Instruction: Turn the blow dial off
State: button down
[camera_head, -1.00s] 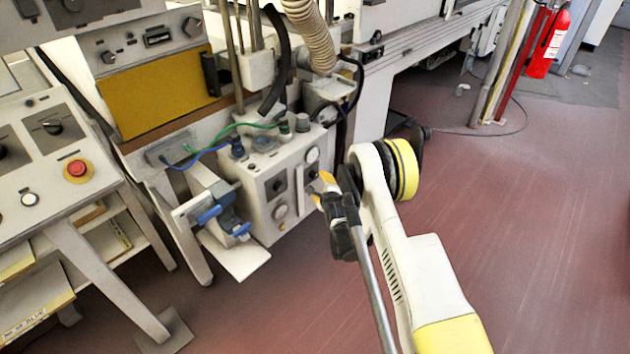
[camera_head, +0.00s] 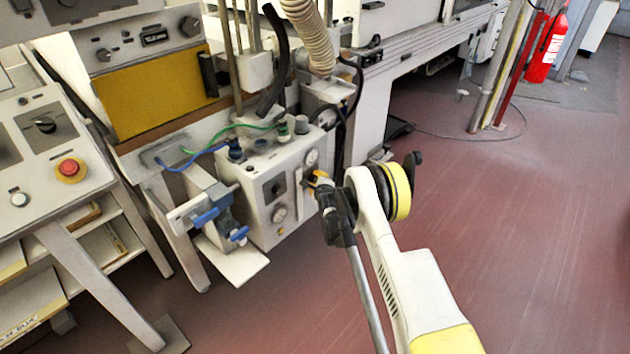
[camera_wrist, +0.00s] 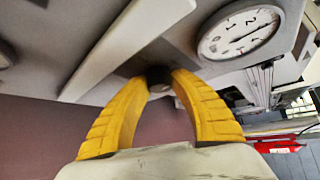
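A pale control box (camera_head: 262,235) stands low at the machine, with knobs and round gauges on its front. No label on it is legible, so I cannot read which knob is the blow dial. My gripper (camera_head: 316,180) is at the right part of this front, and its yellow fingers partly hide the panel there. In the wrist view, the yellow fingertips (camera_wrist: 160,80) close around a small dark knob (camera_wrist: 158,76) and appear to touch both its sides. The knob's pointer and setting cannot be made out.
A round white gauge (camera_wrist: 240,32) and a long pale bar (camera_wrist: 125,45) lie close to the fingers. Blue clamp handles (camera_head: 207,216) stick out left of the box. A console with a red button (camera_head: 70,169) stands left.

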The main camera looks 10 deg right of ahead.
jog(key=shift+n+t, duration=0.4)
jog(key=c, duration=1.1)
grip_release()
jog(key=shift+r, duration=0.1)
jog(key=shift+s+h, duration=0.15)
jog(key=shift+h, duration=0.15)
jog(key=v, duration=0.7)
jog(key=shift+s, duration=0.1)
